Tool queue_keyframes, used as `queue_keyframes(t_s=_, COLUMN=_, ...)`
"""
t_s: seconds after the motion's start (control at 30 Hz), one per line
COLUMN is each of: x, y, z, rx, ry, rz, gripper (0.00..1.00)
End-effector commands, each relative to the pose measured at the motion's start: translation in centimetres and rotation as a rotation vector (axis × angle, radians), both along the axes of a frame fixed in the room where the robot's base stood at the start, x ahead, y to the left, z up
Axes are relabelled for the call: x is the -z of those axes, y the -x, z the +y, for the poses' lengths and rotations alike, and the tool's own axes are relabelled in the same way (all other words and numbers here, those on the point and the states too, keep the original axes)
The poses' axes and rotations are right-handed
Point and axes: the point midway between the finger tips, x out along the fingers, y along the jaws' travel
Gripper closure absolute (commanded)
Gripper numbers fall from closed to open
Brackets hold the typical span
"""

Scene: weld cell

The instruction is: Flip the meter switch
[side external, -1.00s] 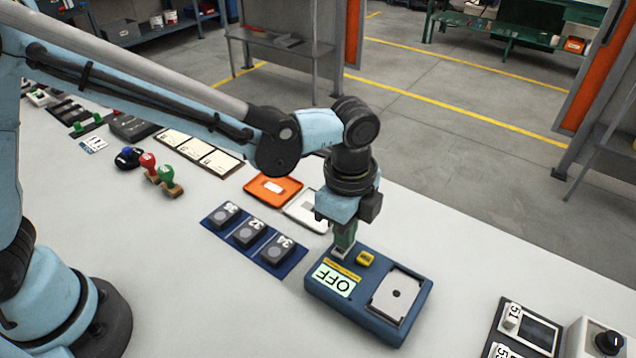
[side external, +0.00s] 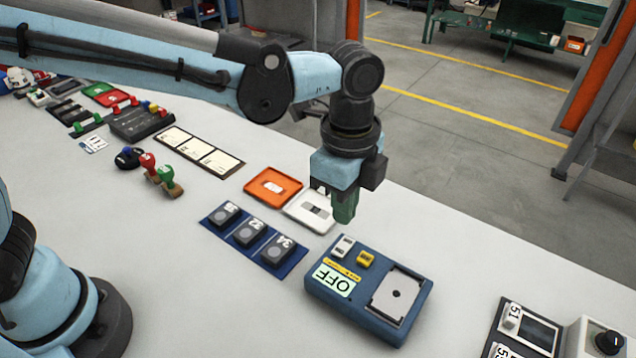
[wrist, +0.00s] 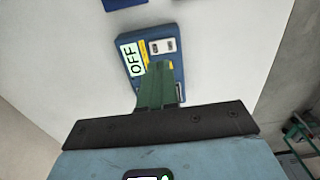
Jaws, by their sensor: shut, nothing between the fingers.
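The blue meter box (side external: 366,325) sits on the table at the lower middle of the side view. Its display (side external: 334,281) reads OFF. A small white switch (side external: 343,246) and a yellow block (side external: 365,259) are at its back edge, and a grey plate covers its right part. My gripper (side external: 345,219) has green fingers that are shut and empty, above and behind the switch, apart from the box. In the wrist view the box (wrist: 133,40) and white switch (wrist: 163,46) show beyond my fingers (wrist: 160,68), which hide part of the box.
A blue tray (side external: 236,246) with numbered grey blocks lies left of the box. An orange tray (side external: 292,190) and a white tray (side external: 312,226) lie behind. A numbered panel (side external: 505,307) and a black knob (side external: 610,342) are at the lower right.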

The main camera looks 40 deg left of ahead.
Motion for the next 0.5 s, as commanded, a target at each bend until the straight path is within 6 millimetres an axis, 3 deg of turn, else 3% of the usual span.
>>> queue_keyframes(t_s=0.3, x=-5.5, y=0.1, z=0.0, rx=0.0, ry=0.0, rz=0.0, gripper=1.0)
queue_keyframes(t_s=0.5, x=-7.2, y=0.0, z=0.0, rx=0.0, ry=0.0, rz=0.0, gripper=1.0)
